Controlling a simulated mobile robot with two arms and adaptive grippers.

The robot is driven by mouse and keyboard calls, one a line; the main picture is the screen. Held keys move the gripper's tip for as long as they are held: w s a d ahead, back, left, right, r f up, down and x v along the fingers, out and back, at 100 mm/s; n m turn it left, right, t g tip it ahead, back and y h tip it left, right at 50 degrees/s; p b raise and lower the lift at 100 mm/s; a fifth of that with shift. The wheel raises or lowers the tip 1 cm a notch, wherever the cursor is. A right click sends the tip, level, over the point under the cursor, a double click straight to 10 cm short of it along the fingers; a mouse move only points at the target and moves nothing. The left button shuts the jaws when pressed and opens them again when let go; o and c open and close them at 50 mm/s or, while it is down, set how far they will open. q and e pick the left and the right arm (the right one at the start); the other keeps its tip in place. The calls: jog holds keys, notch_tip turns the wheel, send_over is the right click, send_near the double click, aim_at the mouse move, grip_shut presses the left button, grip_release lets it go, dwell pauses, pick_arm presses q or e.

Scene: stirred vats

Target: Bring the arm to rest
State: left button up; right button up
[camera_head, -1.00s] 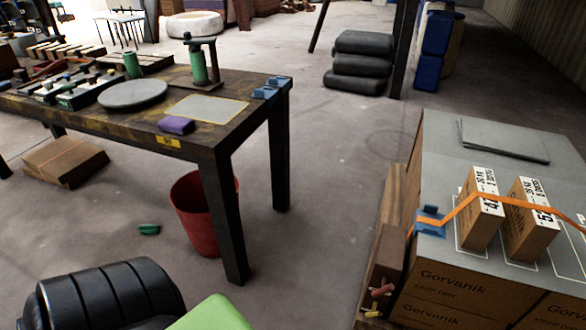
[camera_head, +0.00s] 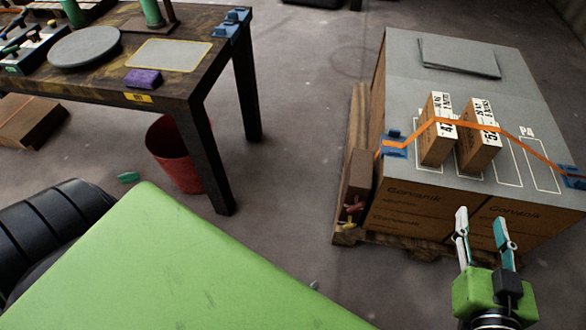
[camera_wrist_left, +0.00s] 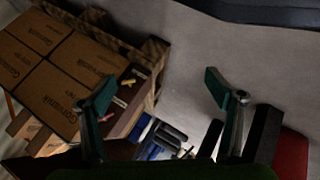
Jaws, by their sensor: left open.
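My right gripper (camera_head: 482,214) shows at the lower right of the head view, fingers pointing up the picture. Its two fingers stand apart with nothing between them. It appears in front of the stacked cartons (camera_head: 415,196); whether it touches them I cannot tell, but no contact shows. My left gripper is outside the head view.
A dark workbench (camera_head: 190,80) stands at the upper left, with a red bin (camera_head: 172,155) below it. Two small boxes (camera_head: 437,130) stand under an orange strap on the grey carton top. Open floor (camera_head: 300,110) lies between bench and pallet.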

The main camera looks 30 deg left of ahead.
dwell(0.6)
